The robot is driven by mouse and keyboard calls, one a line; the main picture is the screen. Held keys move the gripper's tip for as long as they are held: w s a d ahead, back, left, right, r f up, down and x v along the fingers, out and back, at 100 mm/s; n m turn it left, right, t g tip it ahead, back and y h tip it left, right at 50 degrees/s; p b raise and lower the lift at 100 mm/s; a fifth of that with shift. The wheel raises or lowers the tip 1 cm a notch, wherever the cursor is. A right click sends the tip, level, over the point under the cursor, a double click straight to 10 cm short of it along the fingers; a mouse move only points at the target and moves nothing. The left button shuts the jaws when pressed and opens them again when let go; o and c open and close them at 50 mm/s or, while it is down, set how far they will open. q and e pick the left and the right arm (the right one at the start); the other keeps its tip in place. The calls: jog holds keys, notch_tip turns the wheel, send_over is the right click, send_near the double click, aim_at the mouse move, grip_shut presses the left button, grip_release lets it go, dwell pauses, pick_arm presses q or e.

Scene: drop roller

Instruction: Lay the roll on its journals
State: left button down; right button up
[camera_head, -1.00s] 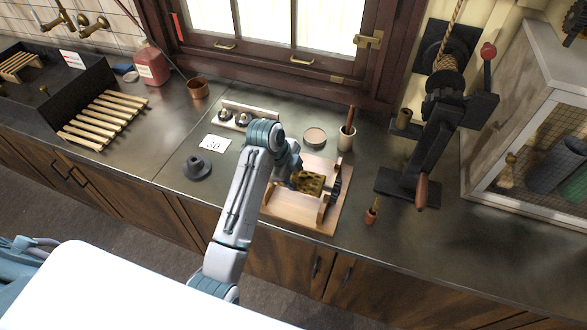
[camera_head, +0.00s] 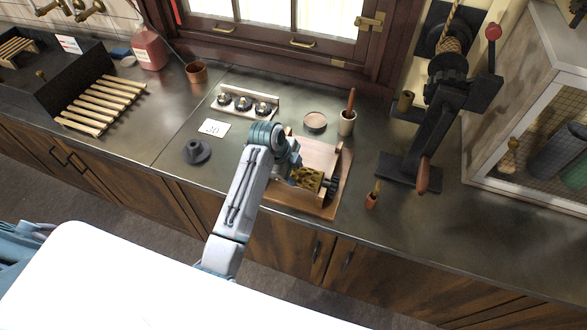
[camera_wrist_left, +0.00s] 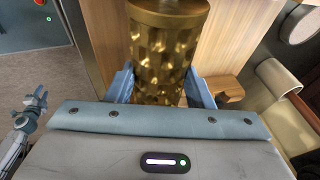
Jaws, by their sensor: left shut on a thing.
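A brass, dimpled roll (camera_head: 308,180) is held in my left gripper (camera_head: 298,174), over the right part of a wooden cradle (camera_head: 322,153). In the left wrist view the roll (camera_wrist_left: 166,52) runs up the picture between the blue fingers (camera_wrist_left: 160,88) of that gripper, one on each side. A dark end piece shows to the right of the roll in the head view. I cannot tell whether the roll's ends touch the cradle's supports. My right gripper (camera_wrist_left: 36,98) shows small at the left of the wrist view, its fingers apart and empty.
Behind the cradle are a round dish (camera_head: 315,121) and a cup with a wooden handle (camera_head: 346,122).

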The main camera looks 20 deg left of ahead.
pick_arm(q)
jog(key=shift+w+r, duration=0.1)
pick_arm(e)
jog(key=shift+d, duration=0.1)
pick_arm(q)
jog(key=c, duration=0.6)
grip_release()
jog(key=shift+c, duration=0.2)
jog(key=shift+s, duration=0.25)
jog(key=shift+a+r, duration=0.15)
jog(key=shift+r, duration=0.1)
jog(key=shift+b+v, duration=1.65)
jog(key=shift+v, duration=3.45)
pick_arm(e)
jog(key=shift+f, duration=1.6)
pick_arm(q)
jog(key=shift+r, duration=0.1)
